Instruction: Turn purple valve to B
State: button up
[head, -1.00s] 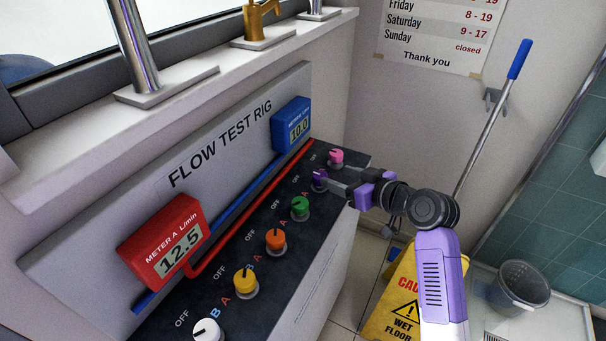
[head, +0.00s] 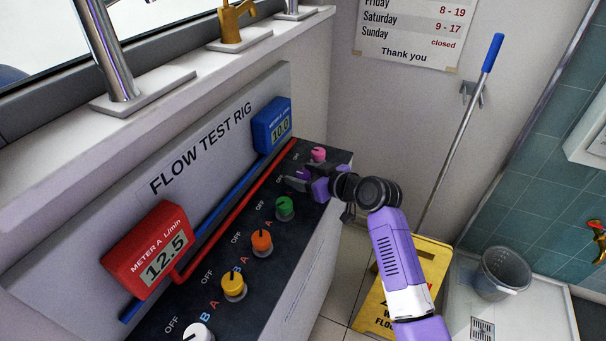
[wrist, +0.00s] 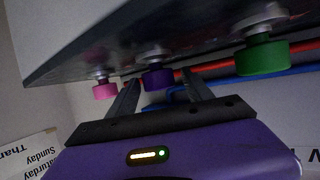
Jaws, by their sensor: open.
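The purple valve (wrist: 157,79) is a round knob on the dark top of the flow test rig. In the wrist view it sits between the two spread fingers of my gripper (wrist: 161,88), with a gap visible to either side. I cannot tell whether a finger touches it. In the head view my gripper (head: 300,180) covers most of the purple valve, so its pointer and setting are hidden. Meter A (head: 150,250) is red and reads 12.5. Meter B (head: 272,126) is blue and reads 10.0.
The pink valve (head: 318,154) and green valve (head: 285,208) stand close on either side of my gripper. Orange (head: 262,242), yellow (head: 234,286) and white (head: 198,333) valves continue the row. A yellow wet floor sign (head: 405,285) stands beside the rig.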

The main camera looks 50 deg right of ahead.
grip_shut()
